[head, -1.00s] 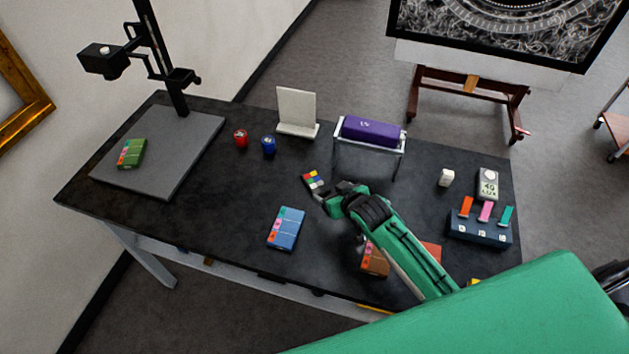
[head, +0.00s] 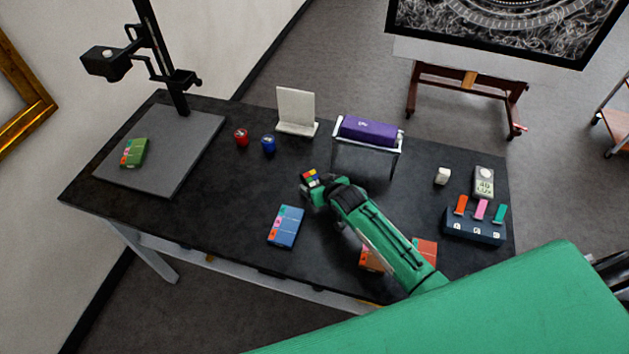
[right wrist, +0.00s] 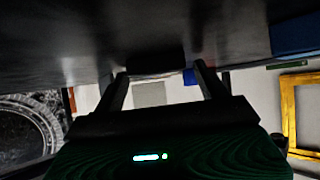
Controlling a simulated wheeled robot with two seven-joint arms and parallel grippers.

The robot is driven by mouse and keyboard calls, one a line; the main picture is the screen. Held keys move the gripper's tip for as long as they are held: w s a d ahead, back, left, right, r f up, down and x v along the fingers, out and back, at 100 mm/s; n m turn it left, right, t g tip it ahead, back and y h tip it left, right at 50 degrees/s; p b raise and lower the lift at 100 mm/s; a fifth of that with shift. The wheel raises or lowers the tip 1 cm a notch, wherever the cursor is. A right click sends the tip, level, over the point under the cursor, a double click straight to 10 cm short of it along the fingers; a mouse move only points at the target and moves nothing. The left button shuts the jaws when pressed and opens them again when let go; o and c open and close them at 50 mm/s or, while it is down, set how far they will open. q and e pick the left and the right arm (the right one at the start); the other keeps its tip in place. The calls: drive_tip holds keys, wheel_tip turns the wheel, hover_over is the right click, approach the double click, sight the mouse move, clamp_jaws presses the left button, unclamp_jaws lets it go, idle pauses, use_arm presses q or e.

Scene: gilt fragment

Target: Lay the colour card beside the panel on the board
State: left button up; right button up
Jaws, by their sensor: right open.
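The panel (head: 136,152), green with coloured patches along one side, lies on the grey board (head: 165,172) at the table's left. My left gripper is out of view.
A black column with a camera arm (head: 108,62) rises behind the board. A blue box (head: 286,227) lies in front.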

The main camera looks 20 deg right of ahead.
drive_tip(key=shift+c, duration=0.2)
drive_tip(key=c, duration=1)
drive_tip(key=shift+r, duration=0.15)
